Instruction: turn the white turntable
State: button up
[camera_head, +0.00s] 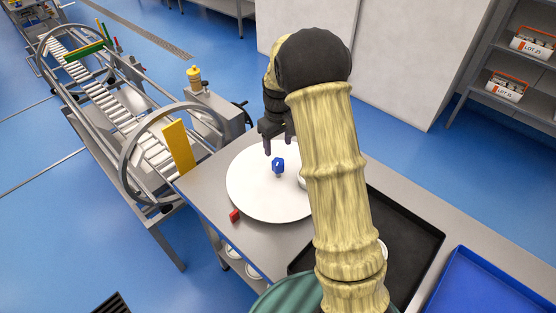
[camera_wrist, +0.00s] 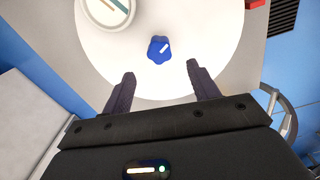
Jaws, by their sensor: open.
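The white turntable (camera_head: 250,195) is a round disc on the grey table, partly hidden behind my arm in the head view. It also fills much of the wrist view (camera_wrist: 200,40). A blue knob (camera_head: 278,165) with a white mark stands near the middle of the disc; it also shows in the wrist view (camera_wrist: 159,49). My gripper (camera_head: 281,148) is over the far part of the disc, close to the knob. In the wrist view my gripper (camera_wrist: 164,82) has its two fingers apart with nothing between them, and the knob lies just beyond the fingertips.
A round white-rimmed dial or tub (camera_wrist: 107,10) sits on the disc. A red block (camera_head: 234,216) lies on the table by the disc's near edge. A black tray (camera_head: 408,240) and a blue tray (camera_head: 490,285) are on the right. A roller conveyor (camera_head: 120,110) stands left.

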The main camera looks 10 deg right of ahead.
aim_at(278, 161)
notch_tip(278, 161, down, 9)
jog(key=shift+r+p, duration=0.1)
jog(key=shift+p, duration=0.65)
grip_shut()
